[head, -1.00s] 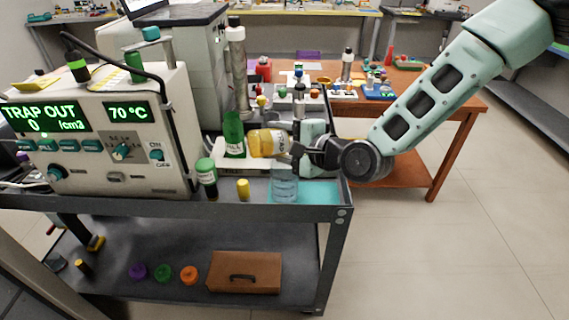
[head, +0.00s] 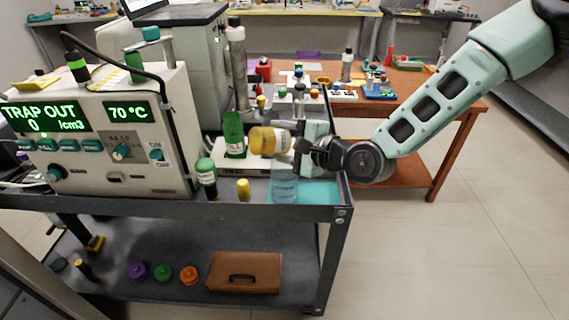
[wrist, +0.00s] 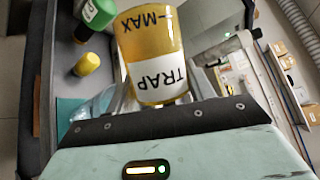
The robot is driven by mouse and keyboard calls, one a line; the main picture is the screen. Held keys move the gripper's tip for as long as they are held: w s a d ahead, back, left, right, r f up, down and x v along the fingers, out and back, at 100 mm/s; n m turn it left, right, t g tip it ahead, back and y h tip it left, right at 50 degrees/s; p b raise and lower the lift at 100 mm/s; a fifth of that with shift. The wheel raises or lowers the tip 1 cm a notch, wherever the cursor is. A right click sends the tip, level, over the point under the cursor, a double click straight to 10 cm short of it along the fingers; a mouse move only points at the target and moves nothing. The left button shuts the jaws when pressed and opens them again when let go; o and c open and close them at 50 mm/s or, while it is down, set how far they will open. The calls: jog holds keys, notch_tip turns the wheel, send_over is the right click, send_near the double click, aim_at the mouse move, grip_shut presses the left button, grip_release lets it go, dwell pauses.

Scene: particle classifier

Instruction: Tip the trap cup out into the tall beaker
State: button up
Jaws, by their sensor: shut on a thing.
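The trap cup (head: 268,140) is amber with a white label and lies on its side in the air, above and slightly left of the tall beaker. My gripper (head: 296,149) is shut on the cup from the right. In the wrist view the cup (wrist: 153,45) fills the upper middle, with "TRAP" and "MAX" upside down. The tall beaker (head: 284,188) is clear, bluish and upright on the cart's teal mat (head: 318,192). It shows partly in the wrist view (wrist: 92,108), behind my gripper's edge. I cannot tell whether anything is in the beaker or flowing from the cup.
A green-capped dark bottle (head: 206,178) and a small yellow-capped vial (head: 243,189) stand left of the beaker. A green cylinder (head: 233,135) stands behind, near the cup. The instrument (head: 110,140) reading "TRAP OUT 0" fills the cart's left. The cart's front edge (head: 250,211) is close.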

jog(key=shift+w+d+f+m+t+y+b, duration=0.1)
jog(key=shift+d+m+y+b, duration=0.2)
jog(key=shift+m, duration=0.35)
jog(key=shift+w+d+m+t+y+b, duration=0.1)
jog(key=shift+m+y+b, duration=0.2)
jog(key=shift+m, duration=0.4)
jog(key=shift+w+d+f+m+t+y+b, duration=0.15)
jog(key=shift+m+y+b, duration=0.2)
jog(key=shift+m, duration=0.3)
dwell(1.8)
jog(key=shift+r, duration=0.15)
dwell(0.7)
